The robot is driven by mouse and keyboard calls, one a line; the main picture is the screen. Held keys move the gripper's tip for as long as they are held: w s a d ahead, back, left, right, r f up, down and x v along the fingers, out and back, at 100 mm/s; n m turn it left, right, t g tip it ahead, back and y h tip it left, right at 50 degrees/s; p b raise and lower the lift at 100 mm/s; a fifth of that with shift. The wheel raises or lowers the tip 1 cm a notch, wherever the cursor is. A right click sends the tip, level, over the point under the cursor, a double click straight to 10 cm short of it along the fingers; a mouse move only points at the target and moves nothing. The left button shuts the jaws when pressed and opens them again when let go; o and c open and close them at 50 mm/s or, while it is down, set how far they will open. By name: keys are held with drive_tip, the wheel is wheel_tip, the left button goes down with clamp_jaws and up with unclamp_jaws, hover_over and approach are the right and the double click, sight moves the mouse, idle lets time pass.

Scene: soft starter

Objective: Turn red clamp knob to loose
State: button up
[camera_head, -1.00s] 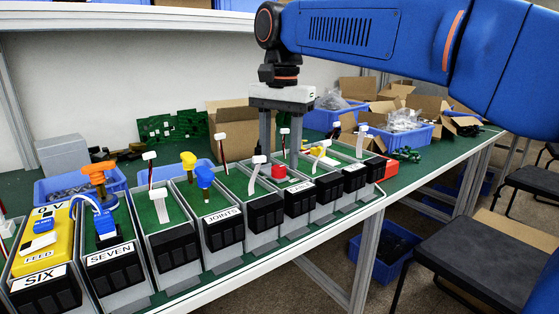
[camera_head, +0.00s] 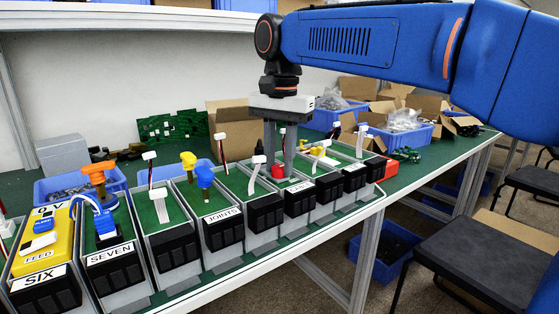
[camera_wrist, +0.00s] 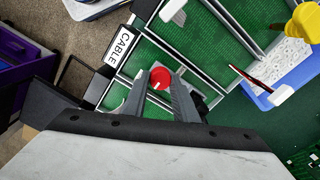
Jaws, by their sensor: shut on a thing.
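The red clamp knob (camera_head: 278,171) stands on a green-floored bay in the row of modules. In the wrist view the round red knob (camera_wrist: 160,77) has a white mark on its top. My gripper (camera_head: 279,177) points straight down over the bay, one finger on each side of the knob. In the wrist view the fingertips of my gripper (camera_wrist: 161,80) are closed on the knob's sides. The knob's lower part is hidden.
Upright white-tipped wires, such as one (camera_head: 257,160) close to my gripper, rise from neighbouring bays. Blue bins (camera_head: 405,137) and cardboard boxes (camera_head: 366,90) are at the back right.

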drive_tip(key=shift+n, duration=0.4)
drive_tip(key=n, duration=0.3)
drive_tip(key=shift+n, duration=0.4)
drive_tip(key=n, duration=0.4)
drive_tip(key=shift+n, duration=0.3)
drive_tip(key=n, duration=0.4)
drive_tip(key=shift+a, duration=0.1)
drive_tip(key=shift+n+g, duration=0.3)
drive_tip(key=shift+n, duration=1.9)
drive_tip(key=o, duration=1.1)
drive_tip(key=shift+c, duration=0.2)
